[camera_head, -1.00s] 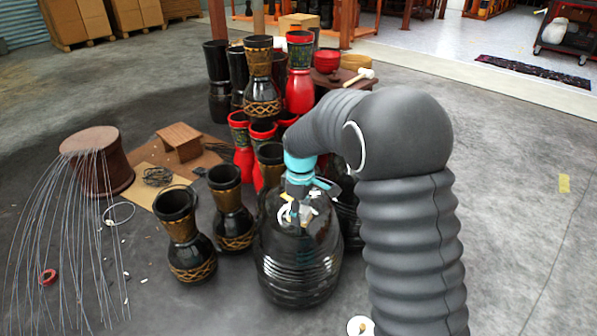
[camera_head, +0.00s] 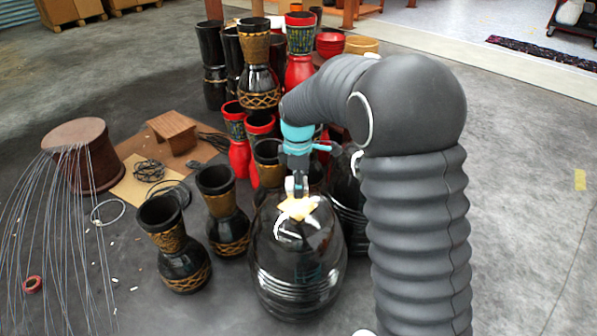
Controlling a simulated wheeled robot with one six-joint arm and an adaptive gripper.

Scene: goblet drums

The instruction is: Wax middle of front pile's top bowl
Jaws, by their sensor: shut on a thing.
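The front pile (camera_head: 297,285) is a stack of glossy black bowls turned upside down, with ridged rims showing low down. Its top bowl (camera_head: 325,235) forms a smooth, shiny dome. My gripper (camera_head: 297,192) points down over the crown of this bowl and is shut on a pale yellow cloth or pad (camera_head: 298,207). The pad lies at the upper part of the dome and appears to touch it. The fingertips are small in view, and the far side of the bowl is hidden.
Black and gold goblet drums (camera_head: 172,245) stand close left of the pile. Red drums (camera_head: 237,145) and taller stacked drums (camera_head: 258,75) stand behind. Another dark bowl pile (camera_head: 345,200) is partly hidden behind my arm. A brown drum with loose strings (camera_head: 80,150) is at left. Floor at right is clear.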

